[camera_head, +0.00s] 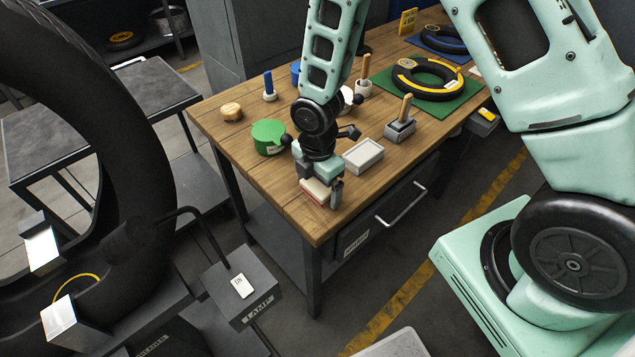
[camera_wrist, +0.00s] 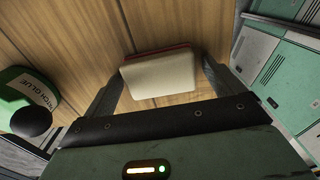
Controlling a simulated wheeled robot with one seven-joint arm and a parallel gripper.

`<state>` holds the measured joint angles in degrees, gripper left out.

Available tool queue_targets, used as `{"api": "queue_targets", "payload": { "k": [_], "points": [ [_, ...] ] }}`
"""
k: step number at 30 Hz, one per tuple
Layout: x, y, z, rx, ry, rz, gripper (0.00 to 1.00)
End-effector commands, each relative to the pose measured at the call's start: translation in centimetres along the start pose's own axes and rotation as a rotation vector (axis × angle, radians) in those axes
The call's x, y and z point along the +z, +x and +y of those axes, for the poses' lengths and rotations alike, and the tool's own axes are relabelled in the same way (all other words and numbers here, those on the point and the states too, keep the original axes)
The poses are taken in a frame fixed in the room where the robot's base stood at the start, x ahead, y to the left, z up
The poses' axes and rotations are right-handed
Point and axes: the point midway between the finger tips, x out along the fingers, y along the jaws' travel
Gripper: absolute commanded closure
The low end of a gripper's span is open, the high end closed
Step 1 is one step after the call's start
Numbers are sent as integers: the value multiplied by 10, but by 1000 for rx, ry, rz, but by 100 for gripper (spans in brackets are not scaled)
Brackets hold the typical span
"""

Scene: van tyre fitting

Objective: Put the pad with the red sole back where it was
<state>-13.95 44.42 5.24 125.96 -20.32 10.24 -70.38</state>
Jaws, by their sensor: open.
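The pad (camera_head: 316,190) lies on the wooden bench top near its front corner. It has a pale cream body, and a red edge shows along its underside. It also shows in the wrist view (camera_wrist: 160,76), with the red strip along its far side. My gripper (camera_head: 321,193) is right at the pad, pointing down. In the wrist view my gripper (camera_wrist: 160,88) has its two fingers spread, one on each side of the pad, with a gap visible on both sides. The pad is partly hidden by the gripper in the head view.
A light grey tray (camera_head: 363,156) stands just right of my gripper. A green tin (camera_head: 268,136) is to the left, and a brush in a grey holder (camera_head: 400,128) is beyond the tray. A small tyre lies on a green mat (camera_head: 462,108) farther back. The bench's front edge is close.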

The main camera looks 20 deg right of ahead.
Motion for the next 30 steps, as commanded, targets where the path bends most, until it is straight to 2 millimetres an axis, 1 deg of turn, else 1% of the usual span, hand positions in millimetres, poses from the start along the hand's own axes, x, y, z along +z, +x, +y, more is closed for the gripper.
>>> {"api": "queue_targets", "payload": {
  "k": [5,8,15,18,21,25,28,30],
  "points": [
    [0,-11,1,2,1,0,7],
    [1,-26,1,4,2,0,7],
    [1,-77,1,6,2,-1,7],
    [1,-96,1,4,3,0,7],
    [1,-110,1,3,1,-1,7],
    [0,-120,0,1,4,0,7],
    [-8,-131,-6,3,49,0,7],
    [-22,-144,-16,6,138,1,7]
  ]
}}
